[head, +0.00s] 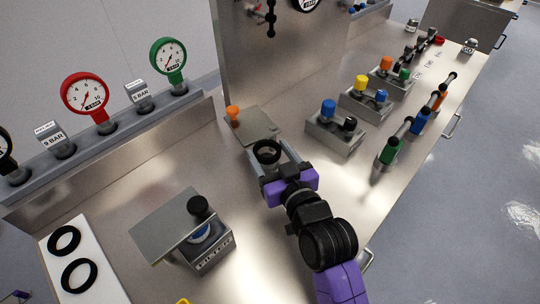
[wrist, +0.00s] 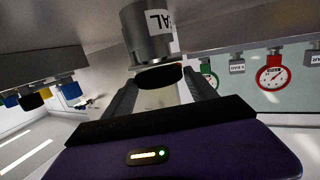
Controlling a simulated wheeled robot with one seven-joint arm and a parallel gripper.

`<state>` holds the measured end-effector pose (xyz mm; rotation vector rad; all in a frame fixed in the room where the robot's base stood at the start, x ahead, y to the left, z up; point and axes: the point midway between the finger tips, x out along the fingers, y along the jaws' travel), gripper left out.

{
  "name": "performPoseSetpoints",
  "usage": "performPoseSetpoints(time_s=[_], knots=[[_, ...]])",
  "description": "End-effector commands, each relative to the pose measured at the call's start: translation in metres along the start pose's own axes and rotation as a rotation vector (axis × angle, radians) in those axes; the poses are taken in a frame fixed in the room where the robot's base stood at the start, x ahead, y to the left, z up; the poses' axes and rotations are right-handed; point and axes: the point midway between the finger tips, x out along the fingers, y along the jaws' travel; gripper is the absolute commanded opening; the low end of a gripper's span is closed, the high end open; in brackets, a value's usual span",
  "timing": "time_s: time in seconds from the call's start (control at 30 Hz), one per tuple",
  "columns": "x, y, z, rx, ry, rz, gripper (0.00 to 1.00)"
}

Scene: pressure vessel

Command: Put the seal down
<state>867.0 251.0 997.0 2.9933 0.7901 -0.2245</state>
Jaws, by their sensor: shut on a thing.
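My gripper (head: 268,158) is shut on a black ring seal (head: 267,150), held between its two fingers near the bench middle. In the wrist view the dark seal (wrist: 159,77) shows between the fingers. A grey metal cylinder (wrist: 147,40) with a white label, partly readable as "AL", is right against or very near the seal in that view; I cannot tell whether they touch. The cylinder is not clearly seen in the head view. Two more black seals, one (head: 64,240) above the other (head: 79,275), lie on a white strip (head: 53,272) at the lower left.
A flat plate with an orange knob (head: 232,112) lies just beyond the gripper. A labelled block (head: 210,254) with a tilted metal plate (head: 165,226) and black knob stands at left front. Blocks with coloured knobs (head: 335,130) and coloured handles (head: 389,150) stand right. Gauges (head: 86,97) line the back ledge.

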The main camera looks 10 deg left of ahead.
Motion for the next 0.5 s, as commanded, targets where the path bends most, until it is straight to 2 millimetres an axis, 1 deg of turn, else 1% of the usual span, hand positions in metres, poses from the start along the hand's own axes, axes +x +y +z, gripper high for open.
performPoseSetpoints(time_s=[0.03,0.1,0.37,0.5], knots=[[0.0007,0.0,0.0067,0.0,-0.003,0.0,0.27],[0.0011,0.0001,0.01,-0.001,0.0,0.001,0.27],[0.0013,0.0001,0.0104,-0.001,0.001,0.001,0.27],[0.002,0.0,0.0147,-0.001,0.0,0.0,0.27]])
